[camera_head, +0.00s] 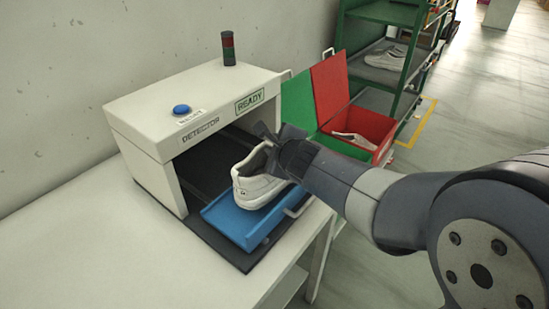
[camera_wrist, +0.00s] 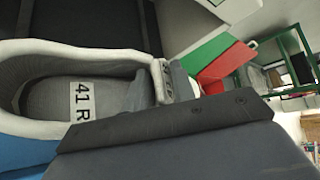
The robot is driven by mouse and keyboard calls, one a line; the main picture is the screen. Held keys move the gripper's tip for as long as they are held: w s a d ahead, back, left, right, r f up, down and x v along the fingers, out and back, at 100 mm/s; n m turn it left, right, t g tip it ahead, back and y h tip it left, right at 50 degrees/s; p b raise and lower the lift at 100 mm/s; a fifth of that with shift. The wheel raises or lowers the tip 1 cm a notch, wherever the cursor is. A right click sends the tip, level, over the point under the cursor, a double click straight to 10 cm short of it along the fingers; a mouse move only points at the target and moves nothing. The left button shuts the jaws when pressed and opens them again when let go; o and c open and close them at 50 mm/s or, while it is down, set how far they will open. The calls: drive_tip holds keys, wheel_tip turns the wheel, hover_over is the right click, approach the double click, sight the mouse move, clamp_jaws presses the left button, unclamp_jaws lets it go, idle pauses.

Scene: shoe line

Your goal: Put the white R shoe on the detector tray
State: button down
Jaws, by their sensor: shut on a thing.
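The white shoe (camera_head: 256,189) is over the blue detector tray (camera_head: 228,222), its heel towards the tray's front left. I cannot tell whether its sole touches the tray. My gripper (camera_head: 270,141) is shut on the shoe at its upper, from the right side, and hides the toe part. In the wrist view the shoe's opening (camera_wrist: 55,95) shows an insole label reading "41 R", beside the dark gripper finger (camera_wrist: 185,118). The tray sticks out of the white detector (camera_head: 160,120), which reads "READY".
A blue button (camera_head: 181,109) and a signal lamp (camera_head: 228,48) are on the detector's top. Green and red bins (camera_head: 368,130) stand behind, the red one holding a white shoe. A green rack (camera_head: 385,50) carries shoes. The white table (camera_head: 110,240) is clear at front left.

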drive_tip(key=shift+f+b, duration=0.6)
drive_tip(key=shift+f, duration=0.45)
drive_tip(key=c, duration=1.2)
unclamp_jaws()
drive_tip(key=shift+f, duration=0.1)
drive_tip(key=shift+o, duration=0.2)
drive_tip(key=shift+s, duration=0.15)
drive_tip(key=p+v, duration=0.5)
drive_tip(key=v, duration=0.7)
drive_tip(key=shift+p, duration=0.4)
